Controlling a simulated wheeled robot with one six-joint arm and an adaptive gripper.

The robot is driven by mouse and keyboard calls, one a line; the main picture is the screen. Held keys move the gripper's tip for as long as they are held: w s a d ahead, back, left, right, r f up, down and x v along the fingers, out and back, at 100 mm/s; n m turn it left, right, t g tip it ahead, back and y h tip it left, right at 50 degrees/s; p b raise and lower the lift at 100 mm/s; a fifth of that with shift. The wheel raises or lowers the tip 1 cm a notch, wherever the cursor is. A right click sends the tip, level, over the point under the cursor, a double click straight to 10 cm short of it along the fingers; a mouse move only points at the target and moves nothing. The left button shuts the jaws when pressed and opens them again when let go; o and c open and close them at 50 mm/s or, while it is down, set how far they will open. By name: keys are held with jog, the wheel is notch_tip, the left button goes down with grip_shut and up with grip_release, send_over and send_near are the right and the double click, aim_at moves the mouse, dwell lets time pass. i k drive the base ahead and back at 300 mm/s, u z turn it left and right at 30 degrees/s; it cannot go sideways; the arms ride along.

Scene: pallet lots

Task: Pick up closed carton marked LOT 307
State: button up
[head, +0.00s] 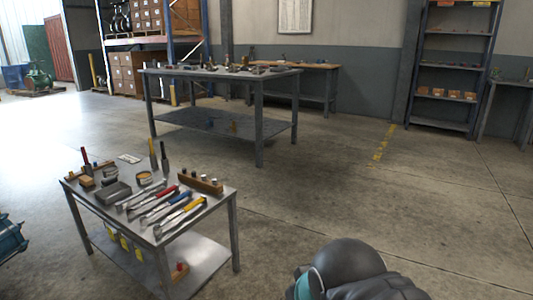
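No carton with a readable LOT 307 mark shows in the head view. Brown cartons (125,74) are stacked on the rack at the back left, and more cartons (147,15) sit on its upper level. They are too small and far off to read any marking or to tell which are closed. A dark rounded part of my own arm (348,268) shows at the bottom right. My gripper's fingers are not in view.
A low metal table (217,205) with several hand tools stands near left. A larger grey workbench (280,76) stands behind it. A shelf unit (442,82) is at the back right. The concrete floor (410,200) at right is clear.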

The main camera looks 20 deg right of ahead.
aim_at(435, 92)
jog(key=z, duration=0.7)
jog(key=i, duration=2.05)
jog(key=z, duration=1.1)
jog(key=i, duration=1.85)
jog(key=z, duration=0.4)
jog(key=i, duration=3.85)
jog(key=u, duration=0.3)
jog(key=i, duration=2.55)
jog(key=u, duration=0.3)
